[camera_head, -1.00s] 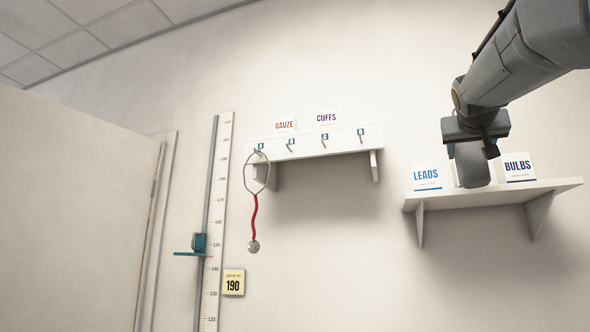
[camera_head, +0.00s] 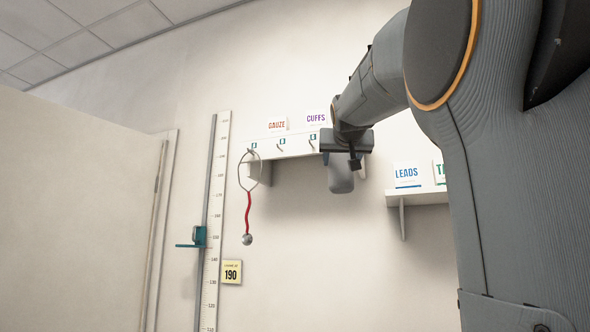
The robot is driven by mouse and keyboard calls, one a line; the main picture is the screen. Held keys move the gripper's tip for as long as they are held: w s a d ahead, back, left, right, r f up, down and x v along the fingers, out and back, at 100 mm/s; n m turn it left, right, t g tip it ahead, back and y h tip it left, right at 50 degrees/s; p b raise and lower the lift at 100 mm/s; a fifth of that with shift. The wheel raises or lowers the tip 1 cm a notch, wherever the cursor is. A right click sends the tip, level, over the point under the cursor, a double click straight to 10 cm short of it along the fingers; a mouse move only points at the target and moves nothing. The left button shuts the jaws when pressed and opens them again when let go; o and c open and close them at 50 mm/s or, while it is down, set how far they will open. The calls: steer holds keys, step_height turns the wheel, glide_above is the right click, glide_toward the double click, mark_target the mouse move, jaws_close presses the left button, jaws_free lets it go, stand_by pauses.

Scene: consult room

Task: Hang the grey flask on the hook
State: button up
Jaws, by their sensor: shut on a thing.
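My gripper (camera_head: 347,150) is shut on the grey flask (camera_head: 341,180), whose rounded lower body hangs below the jaws. The flask's top is hidden by the gripper. The gripper and flask are in front of the right end of the white hook shelf (camera_head: 293,146) in the head view. Hooks show along its front face, among them a hook (camera_head: 281,146) and another hook (camera_head: 313,143) just left of my gripper. The right end of the rail is hidden behind my arm. I cannot tell how far the flask is from the wall.
A stethoscope (camera_head: 248,200) with a red tube hangs from the leftmost hook. GAUZE (camera_head: 276,125) and CUFFS (camera_head: 316,118) boxes stand on the hook shelf. A height scale (camera_head: 216,220) is left of it. A lower shelf with a LEADS box (camera_head: 407,175) is to the right, partly behind my arm.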

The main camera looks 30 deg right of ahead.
steer(key=w+d+f+p, duration=0.1)
steer(key=w+d+p, duration=0.4)
steer(key=w+d, duration=0.1)
steer(key=shift+d+f, duration=0.4)
steer(key=shift+d, duration=0.05)
stand_by(0.9)
stand_by(0.5)
steer(key=o, duration=1.3)
steer(key=shift+b+v, duration=1.45)
steer(key=shift+v, duration=2.45)
